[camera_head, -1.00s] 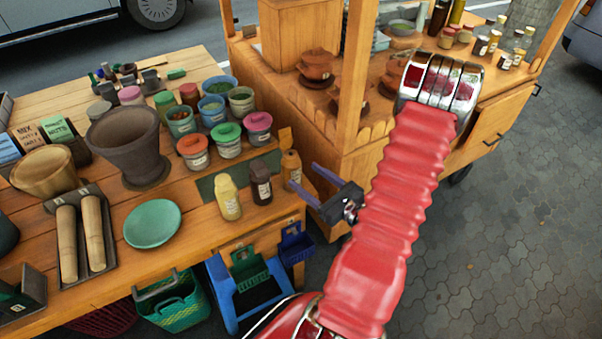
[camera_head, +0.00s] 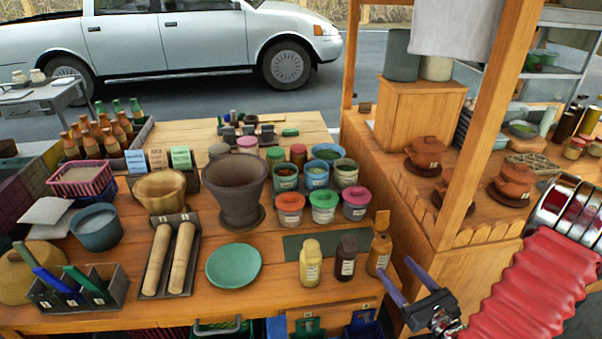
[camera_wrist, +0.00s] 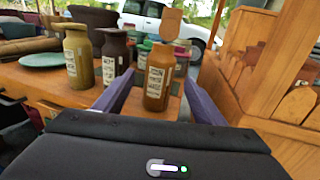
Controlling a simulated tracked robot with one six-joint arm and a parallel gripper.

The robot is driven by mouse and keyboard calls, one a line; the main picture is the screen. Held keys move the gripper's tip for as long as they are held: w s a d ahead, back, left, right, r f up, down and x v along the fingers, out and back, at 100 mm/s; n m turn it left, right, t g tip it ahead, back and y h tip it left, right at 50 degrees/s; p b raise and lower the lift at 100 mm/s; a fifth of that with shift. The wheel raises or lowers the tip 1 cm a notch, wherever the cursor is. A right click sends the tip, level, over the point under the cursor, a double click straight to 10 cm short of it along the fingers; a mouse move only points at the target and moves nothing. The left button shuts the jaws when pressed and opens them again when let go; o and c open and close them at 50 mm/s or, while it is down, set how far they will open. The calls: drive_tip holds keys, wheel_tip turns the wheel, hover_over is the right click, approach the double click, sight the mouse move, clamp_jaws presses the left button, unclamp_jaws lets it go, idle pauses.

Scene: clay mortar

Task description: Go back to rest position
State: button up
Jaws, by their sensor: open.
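My gripper (camera_head: 394,267) is open, at the right front corner of the wooden stall table in the head view. The dark clay mortar (camera_head: 236,186) stands upright mid-table, well left of my gripper.
A yellow bottle (camera_head: 310,265) and a dark bottle (camera_head: 346,258) stand left of the brown one. Lidded jars, a green plate (camera_head: 233,266) and a pestle tray (camera_head: 143,291) crowd the table. A wooden cart (camera_head: 440,232) with a post stands close on the right.

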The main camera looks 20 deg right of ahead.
drive_tip(key=shift+f, duration=0.1)
drive_tip(key=s+a+n+g+y, duration=0.4)
drive_tip(key=a+n+g, duration=0.4)
drive_tip(key=a+n, duration=0.2)
drive_tip(key=s+a+n+g+y, duration=0.45)
drive_tip(key=a+n+g, duration=0.25)
drive_tip(key=a+n, duration=0.35)
drive_tip(key=w+a+r+n+h, duration=0.25)
drive_tip(key=r+n+h, duration=0.55)
drive_tip(key=r+n, duration=0.4)
drive_tip(key=w+a+r+n+t, duration=0.1)
drive_tip(key=a+r+n+t, duration=0.1)
drive_tip(key=a+r, duration=0.6)
drive_tip(key=shift+w+a+r+n+t, duration=0.2)
drive_tip(key=shift+r+n+t, duration=0.1)
drive_tip(key=shift+r+n, duration=0.5)
